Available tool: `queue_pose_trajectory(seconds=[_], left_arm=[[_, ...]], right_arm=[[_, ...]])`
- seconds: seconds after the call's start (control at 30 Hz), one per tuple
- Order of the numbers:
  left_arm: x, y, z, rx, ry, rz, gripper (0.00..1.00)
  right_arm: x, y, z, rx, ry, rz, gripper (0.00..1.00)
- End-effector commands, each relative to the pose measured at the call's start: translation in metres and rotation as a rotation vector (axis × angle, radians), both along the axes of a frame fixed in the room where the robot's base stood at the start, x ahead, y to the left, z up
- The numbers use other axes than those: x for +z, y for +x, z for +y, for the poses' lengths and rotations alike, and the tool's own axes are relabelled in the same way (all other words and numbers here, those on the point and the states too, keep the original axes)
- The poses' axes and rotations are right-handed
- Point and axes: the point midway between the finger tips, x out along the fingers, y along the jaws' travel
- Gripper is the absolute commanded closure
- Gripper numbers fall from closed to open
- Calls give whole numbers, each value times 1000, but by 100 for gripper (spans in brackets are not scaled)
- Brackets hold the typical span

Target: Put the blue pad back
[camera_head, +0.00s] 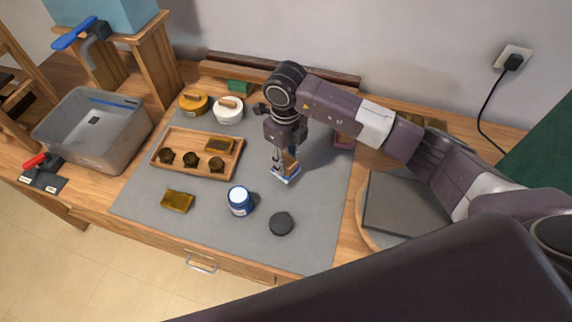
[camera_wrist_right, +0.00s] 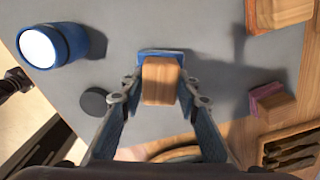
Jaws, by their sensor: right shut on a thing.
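The blue pad (camera_head: 287,179) has a wooden block handle on its back and also shows in the right wrist view (camera_wrist_right: 150,51). My right gripper (camera_head: 286,156) is shut on its wooden handle (camera_wrist_right: 163,82), with one finger on each side. The pad is low over the right part of the grey mat (camera_head: 255,262); I cannot tell whether it touches the mat.
A blue jar (camera_head: 240,201) and a black disc (camera_head: 281,223) stand near the pad. A pink pad (camera_head: 343,142) and a green pad (camera_head: 238,87) are farther back. A wooden tray (camera_head: 165,138) with small pots is left.

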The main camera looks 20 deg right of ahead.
Motion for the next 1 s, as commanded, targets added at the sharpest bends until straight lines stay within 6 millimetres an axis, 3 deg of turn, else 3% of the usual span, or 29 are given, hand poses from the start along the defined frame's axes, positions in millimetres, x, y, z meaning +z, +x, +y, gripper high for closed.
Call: queue_pose_trajectory(seconds=[0.2, 0.6, 0.63, 0.7, 0.8, 1.0], left_arm=[[8, 0, 0, 0, 0, 0, 60], [3, 0, -1, -2, -1, 0, 60], [3, 0, -1, -2, -1, 0, 60], [4, 0, -1, -3, -1, 0, 60], [5, 0, -1, -3, -1, 0, 60], [5, 0, -1, -3, -1, 0, 60]], right_arm=[[-29, -1, 0, -1, 1, 3, 97], [-37, 0, 0, 0, -1, 1, 97], [-37, 0, 0, 0, 0, 1, 69], [-36, 0, 0, 0, 0, 1, 62], [-36, -1, 0, 0, 0, 1, 53], [-35, -1, 0, 0, 0, 1, 53]])
